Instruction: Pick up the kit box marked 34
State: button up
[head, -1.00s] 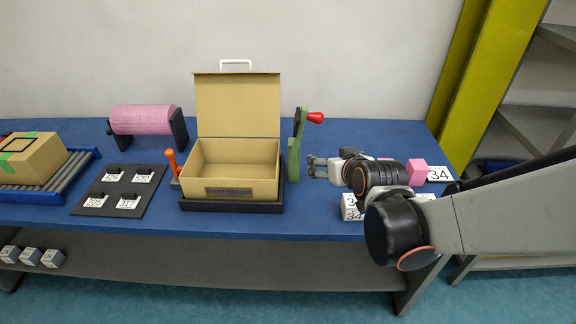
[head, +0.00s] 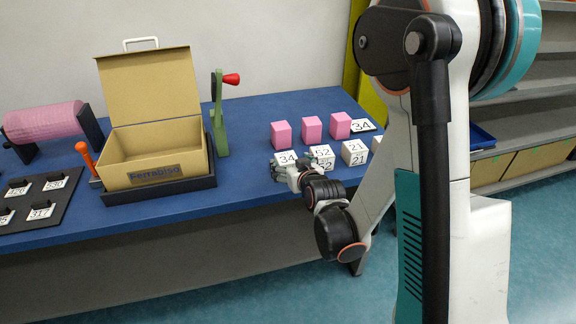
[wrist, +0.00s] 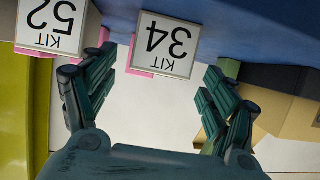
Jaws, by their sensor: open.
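The kit box marked 34 (head: 288,157) is a small white box on the blue table, leftmost in the front row of white boxes. In the wrist view its face, reading KIT 34 (wrist: 164,45), appears upside down, between and beyond the fingertips. My gripper (head: 284,173) is open in front of this box and partly covers it. In the wrist view my gripper (wrist: 152,82) has its two fingers spread to either side of the box, with a gap visible on both sides. The fingers hold nothing.
Box 52 (head: 322,153) stands close on the right of box 34, and box 21 (head: 355,150) beyond it. Pink blocks (head: 312,127) and a card marked 34 (head: 362,125) lie behind. An open carton (head: 152,155) and green lever stand (head: 219,130) are to the left.

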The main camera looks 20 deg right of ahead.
aim_at(290, 163)
jog(key=shift+x, duration=2)
jog(key=b+x, duration=0.1)
jog(key=x, duration=0.4)
jog(key=shift+w+r+b, duration=0.1)
jog(key=shift+r+b, duration=0.05)
jog(key=shift+b, duration=0.25)
jog(key=c, duration=1.1)
